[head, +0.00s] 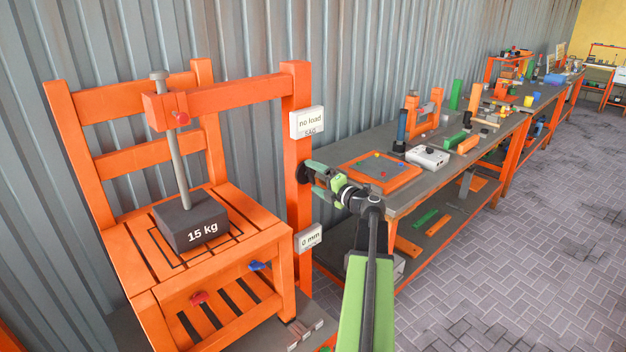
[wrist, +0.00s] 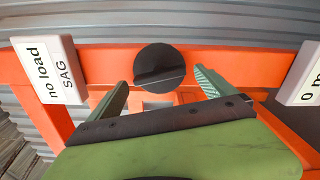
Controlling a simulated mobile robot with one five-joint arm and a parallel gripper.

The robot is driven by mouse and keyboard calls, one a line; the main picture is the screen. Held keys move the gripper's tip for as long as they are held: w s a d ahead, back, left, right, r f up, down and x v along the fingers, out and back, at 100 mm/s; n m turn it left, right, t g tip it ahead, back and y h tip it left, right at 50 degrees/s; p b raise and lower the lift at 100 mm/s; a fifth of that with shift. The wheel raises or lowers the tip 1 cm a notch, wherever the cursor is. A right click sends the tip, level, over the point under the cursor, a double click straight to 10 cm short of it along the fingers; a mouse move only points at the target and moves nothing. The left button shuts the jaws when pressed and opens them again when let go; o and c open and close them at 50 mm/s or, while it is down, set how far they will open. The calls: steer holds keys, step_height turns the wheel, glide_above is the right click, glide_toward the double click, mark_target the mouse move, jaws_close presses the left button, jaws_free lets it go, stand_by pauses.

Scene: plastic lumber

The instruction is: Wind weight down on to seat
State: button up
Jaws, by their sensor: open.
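The dark weight (head: 194,224) marked "15 kg" is at the orange slatted seat (head: 262,217), over a dark square outline. I cannot tell whether it touches the slats. A grey rod (head: 176,150) runs up from it through an orange block on the overhead arm. A black round knob (wrist: 158,68) with a raised grip bar is on the orange post (head: 297,130); in the head view the knob (head: 303,173) is partly hidden by my gripper. My gripper (wrist: 160,78) is open, with its fingertips to either side of the knob, apart from it.
White signs read "no load SAG" (head: 307,122) and "0 mm" (head: 309,238), above and below the knob on the post. A workbench (head: 460,160) with a tray, blocks and tools runs along the corrugated wall at right. The paved floor (head: 520,240) is clear.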

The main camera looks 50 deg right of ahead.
steer(key=s+a, duration=0.1)
steer(key=s, duration=1.6)
steer(key=shift+a, duration=0.15)
steer(key=shift+w, duration=0.1)
steer(key=w+m, duration=0.5)
steer(key=m, duration=0.7)
steer(key=w+d+m, duration=0.1)
steer(key=w+m, duration=0.5)
steer(key=m, duration=0.6)
steer(key=w+m, duration=0.6)
steer(key=m, duration=0.5)
steer(key=shift+w+d+m, duration=0.15)
steer(key=shift+d+m, duration=0.2)
steer(key=shift+m, duration=0.05)
steer(key=shift+c, duration=0.4)
